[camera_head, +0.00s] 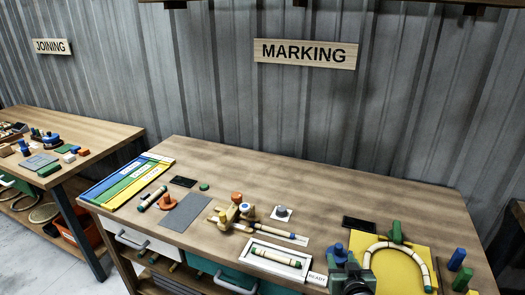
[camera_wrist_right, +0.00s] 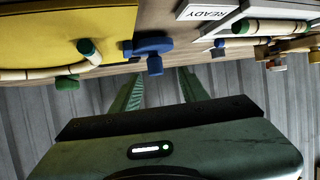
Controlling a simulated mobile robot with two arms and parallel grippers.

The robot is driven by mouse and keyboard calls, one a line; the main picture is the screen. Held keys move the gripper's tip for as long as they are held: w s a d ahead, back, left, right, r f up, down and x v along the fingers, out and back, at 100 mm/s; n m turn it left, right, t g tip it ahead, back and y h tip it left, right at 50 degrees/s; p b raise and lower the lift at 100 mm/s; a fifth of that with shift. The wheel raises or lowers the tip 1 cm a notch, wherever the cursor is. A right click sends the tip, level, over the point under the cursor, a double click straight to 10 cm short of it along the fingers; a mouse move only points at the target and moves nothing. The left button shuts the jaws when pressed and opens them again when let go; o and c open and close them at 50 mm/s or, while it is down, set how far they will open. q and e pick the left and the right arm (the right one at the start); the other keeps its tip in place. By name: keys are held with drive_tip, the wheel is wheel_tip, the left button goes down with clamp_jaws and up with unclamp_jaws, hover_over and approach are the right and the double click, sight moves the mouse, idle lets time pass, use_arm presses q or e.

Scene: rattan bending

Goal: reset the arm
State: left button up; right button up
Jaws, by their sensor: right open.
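My right gripper (camera_head: 349,268) is at the front edge of the marking table (camera_head: 290,180), beside a yellow board (camera_head: 395,278). In the right wrist view its two green fingers (camera_wrist_right: 160,82) are spread apart with nothing held between them. A blue knob-like piece (camera_wrist_right: 152,46) lies beyond the fingertips, apart from them as far as I can tell; it also shows in the head view (camera_head: 336,252). A curved rattan piece with green ends (camera_head: 427,268) rests on the yellow board. My left gripper is not in view.
A white tray (camera_head: 252,259) holding a straight rattan piece and a READY label (camera_head: 317,279) are left of my right gripper. Green and blue pegs (camera_head: 457,259) stand at the right. Blue, green and yellow strips (camera_head: 128,180) lie at the left. The table's back middle is clear.

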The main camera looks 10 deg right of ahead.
drive_tip(key=s+a+f+n+g+y, duration=0.1)
drive_tip(key=s+a+f+n+g, duration=0.2)
drive_tip(key=s, duration=0.7)
drive_tip(key=s+a+g+y, duration=0.1)
drive_tip(key=s+a+g, duration=0.3)
drive_tip(key=s, duration=0.6)
drive_tip(key=s+a+f+n+g+y, duration=0.1)
drive_tip(key=s+a+f+n+g, duration=0.2)
drive_tip(key=s, duration=0.7)
wheel_tip(320, 180, down, 25)
drive_tip(key=a+m+b, duration=0.1)
drive_tip(key=b, duration=0.1)
drive_tip(key=s+d+f+g, duration=0.2)
drive_tip(key=s+f, duration=1.6)
drive_tip(key=shift+d+b, duration=0.35)
drive_tip(key=shift+b, duration=0.05)
